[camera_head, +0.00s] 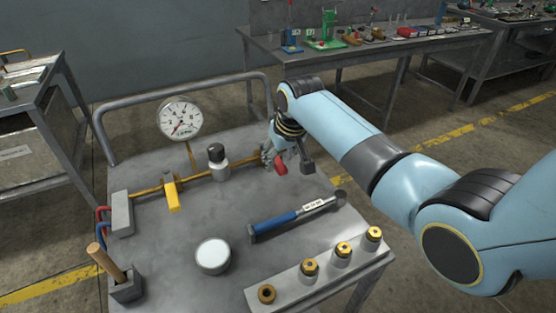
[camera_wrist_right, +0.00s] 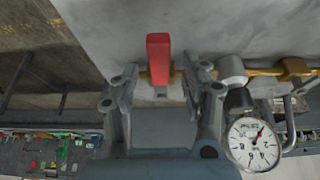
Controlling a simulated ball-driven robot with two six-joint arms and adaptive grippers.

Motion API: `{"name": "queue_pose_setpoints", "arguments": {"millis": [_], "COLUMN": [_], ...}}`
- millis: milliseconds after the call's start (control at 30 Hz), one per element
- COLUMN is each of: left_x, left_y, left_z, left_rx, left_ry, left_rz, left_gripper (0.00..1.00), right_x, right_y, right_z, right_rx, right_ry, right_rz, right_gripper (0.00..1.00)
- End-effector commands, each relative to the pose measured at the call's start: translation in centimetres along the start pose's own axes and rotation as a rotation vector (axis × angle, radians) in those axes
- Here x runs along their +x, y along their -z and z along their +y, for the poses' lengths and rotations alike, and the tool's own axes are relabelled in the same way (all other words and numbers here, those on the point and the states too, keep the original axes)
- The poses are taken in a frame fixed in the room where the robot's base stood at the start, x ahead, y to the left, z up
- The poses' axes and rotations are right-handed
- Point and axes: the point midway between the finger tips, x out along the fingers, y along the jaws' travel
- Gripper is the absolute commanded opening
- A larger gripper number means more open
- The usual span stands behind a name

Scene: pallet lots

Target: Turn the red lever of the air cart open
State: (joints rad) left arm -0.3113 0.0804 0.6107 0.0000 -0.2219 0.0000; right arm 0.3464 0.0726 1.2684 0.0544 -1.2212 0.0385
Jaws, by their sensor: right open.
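The red lever (camera_head: 280,168) sits at the right end of the brass pipe (camera_head: 243,163) on the grey air cart (camera_head: 190,270). In the right wrist view the red lever (camera_wrist_right: 158,55) stands upright in the picture, its lower end between my fingertips and its upper end beyond them. My right gripper (camera_wrist_right: 160,80) is open, one finger on each side of the lever with gaps. In the head view my right gripper (camera_head: 283,152) is partly hidden by its own wrist, just above the lever. My left gripper is not in view.
A pressure gauge (camera_head: 180,119), black-topped regulator (camera_head: 217,162) and yellow lever (camera_head: 172,192) stand along the pipe. A blue-handled torque wrench (camera_head: 297,218), white round tin (camera_head: 212,255) and rack of brass fittings (camera_head: 318,280) occupy the front. A tubular rail (camera_head: 180,87) borders the back.

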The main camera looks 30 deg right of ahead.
Motion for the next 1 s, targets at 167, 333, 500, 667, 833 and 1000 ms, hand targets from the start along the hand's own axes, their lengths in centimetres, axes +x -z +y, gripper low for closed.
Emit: {"name": "queue_pose_setpoints", "arguments": {"millis": [167, 333, 500, 667, 833, 1000], "left_x": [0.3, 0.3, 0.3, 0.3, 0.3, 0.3], "left_y": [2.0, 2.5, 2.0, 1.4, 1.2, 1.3], "left_z": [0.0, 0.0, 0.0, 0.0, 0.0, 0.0], "left_rx": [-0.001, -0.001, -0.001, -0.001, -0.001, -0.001], "left_ry": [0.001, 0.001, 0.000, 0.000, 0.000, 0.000], "left_rz": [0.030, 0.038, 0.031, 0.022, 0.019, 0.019], "left_gripper": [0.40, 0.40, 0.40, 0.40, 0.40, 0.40], "right_x": [1.6, 1.8, 1.8, 1.8, 1.8, 1.8], "right_y": [0.0, 0.1, 0.0, 0.0, 0.0, 0.0], "right_z": [0.0, 0.0, 0.0, 0.0, 0.0, 0.0], "right_rx": [0.000, -0.001, -0.001, -0.001, -0.001, -0.001], "right_ry": [0.000, 0.000, 0.000, 0.000, 0.000, 0.000], "right_rz": [0.001, 0.002, 0.002, 0.001, 0.001, 0.001], "right_gripper": [0.46, 0.46, 0.41, 0.20, 0.00, 0.00]}}
